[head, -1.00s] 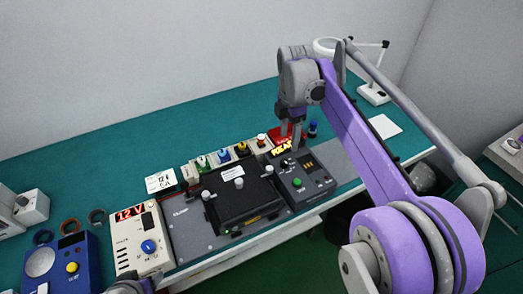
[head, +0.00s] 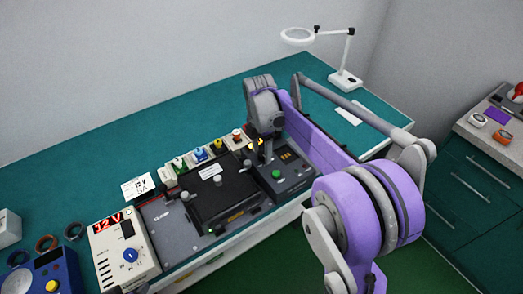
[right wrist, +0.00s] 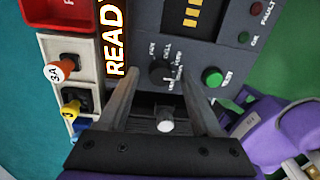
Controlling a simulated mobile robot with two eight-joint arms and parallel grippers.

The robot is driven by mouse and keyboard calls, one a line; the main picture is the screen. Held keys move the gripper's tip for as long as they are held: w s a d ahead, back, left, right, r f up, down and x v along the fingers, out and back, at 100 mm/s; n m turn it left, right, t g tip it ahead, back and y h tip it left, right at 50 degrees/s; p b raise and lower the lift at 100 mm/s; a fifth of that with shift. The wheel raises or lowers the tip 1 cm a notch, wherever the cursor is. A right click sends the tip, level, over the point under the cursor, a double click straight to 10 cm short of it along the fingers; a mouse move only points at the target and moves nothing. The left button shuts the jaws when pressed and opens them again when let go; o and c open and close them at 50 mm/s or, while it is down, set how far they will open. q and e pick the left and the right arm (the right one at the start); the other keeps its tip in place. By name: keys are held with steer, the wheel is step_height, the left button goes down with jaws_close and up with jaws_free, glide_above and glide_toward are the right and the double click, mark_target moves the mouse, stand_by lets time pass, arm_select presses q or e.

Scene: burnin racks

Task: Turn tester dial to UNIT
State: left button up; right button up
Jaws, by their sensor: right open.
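The tester (head: 291,178) is a dark grey box at the right end of the row of devices on the teal bench. In the right wrist view its black dial (right wrist: 161,73) has small white labels around it, too blurred to read surely. A light pointer mark seems to face right. My right gripper (right wrist: 160,80) is open, its two grey fingers on either side of the dial. I cannot tell whether they touch it. In the head view the gripper (head: 259,148) is over the tester's left part, and the dial is mostly hidden. My left gripper is not in view.
A green button (right wrist: 211,77) sits right of the dial, and an orange READY sign (right wrist: 115,38) stands left. The black fixture (head: 222,203) with white knobs is beside the tester. A 12 V supply (head: 124,250) and magnifier lamp (head: 346,78) are farther off.

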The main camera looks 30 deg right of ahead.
jaws_close()
stand_by(0.3)
stand_by(0.3)
steer(key=m, duration=0.3)
steer(key=shift+m, duration=0.3)
steer(key=shift+m+b, duration=0.35)
steer(key=shift+m, duration=1.65)
steer(key=shift+d+m, duration=0.1)
steer(key=shift+m, duration=0.2)
jaws_free()
